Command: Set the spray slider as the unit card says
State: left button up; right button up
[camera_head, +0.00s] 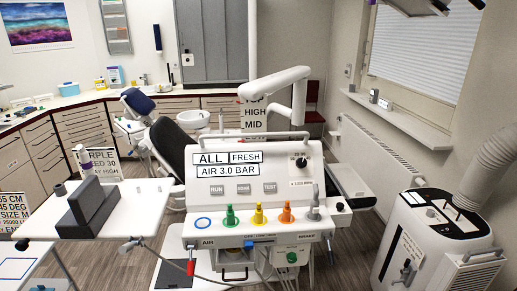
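The white dental unit (193,182) stands in the middle. A sign on its front (228,165) reads "ALL FRESH AIR 3.0 BAR". A card at the left (98,163), partly hidden, shows "RPLE", "EED 30" and "AY HIGH". The unit has a black dial (301,162) at the upper right and a row of buttons below the sign. Neither of my grippers shows.
Green (230,217), yellow (258,215), orange (287,214) and grey (316,207) handpieces stand along the unit's front. A white tray table with a dark grey block (88,210) is at the left. A white hose machine (432,245) stands at the right.

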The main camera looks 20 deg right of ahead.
aim_at(248, 244)
jog(key=i+l+u, duration=0.1)
jog(key=l+u, duration=0.25)
jog(key=i+l+u, duration=0.1)
jog(key=l+u, duration=0.6)
jog(key=l+z, duration=0.1)
jog(key=z, duration=1.2)
